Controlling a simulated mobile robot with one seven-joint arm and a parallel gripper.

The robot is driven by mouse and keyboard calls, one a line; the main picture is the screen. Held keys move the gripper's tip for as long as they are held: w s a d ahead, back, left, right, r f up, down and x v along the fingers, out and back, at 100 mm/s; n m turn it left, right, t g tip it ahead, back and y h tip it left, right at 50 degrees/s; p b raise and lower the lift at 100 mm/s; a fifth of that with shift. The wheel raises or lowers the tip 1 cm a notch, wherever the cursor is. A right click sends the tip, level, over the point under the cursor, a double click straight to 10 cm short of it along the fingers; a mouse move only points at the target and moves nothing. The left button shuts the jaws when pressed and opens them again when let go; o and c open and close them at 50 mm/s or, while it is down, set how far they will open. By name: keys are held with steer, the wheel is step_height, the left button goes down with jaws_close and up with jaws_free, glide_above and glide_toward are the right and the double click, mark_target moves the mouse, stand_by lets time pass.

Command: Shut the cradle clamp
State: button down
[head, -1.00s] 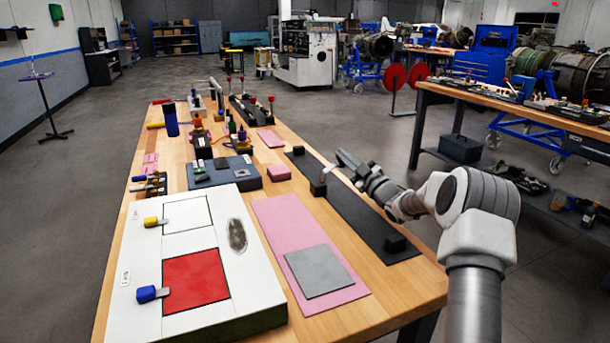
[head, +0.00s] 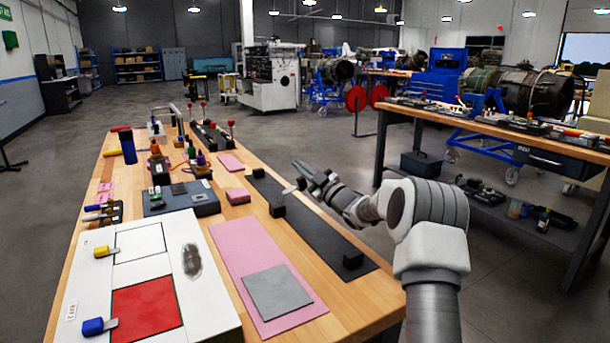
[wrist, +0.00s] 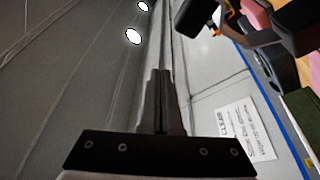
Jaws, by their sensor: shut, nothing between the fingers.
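I cannot tell for certain which part is the cradle clamp. Several upright red-knobbed handles (head: 231,124) stand at the far end of the workbench, on and beside a dark strip (head: 210,137). Nearer, a long black plate (head: 312,228) carries two black blocks, a far one (head: 277,210) and a near one (head: 353,259). A small pale tab (head: 290,189) shows by the far block. My gripper (head: 298,169) is over the bench's right side near this tab; contact cannot be told. In the wrist view my gripper (wrist: 160,75) is shut and empty.
A pink mat (head: 240,255) with a grey square (head: 277,292) and a white panel with a red square (head: 146,310) lie at the near left. A blue-grey case (head: 180,199) sits mid-bench. A dark body (wrist: 270,45) fills the wrist view's upper right. Floor is clear between benches.

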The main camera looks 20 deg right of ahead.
steer(key=v, duration=0.9)
steer(key=shift+s+a+f, duration=0.25)
steer(key=shift+f, duration=0.2)
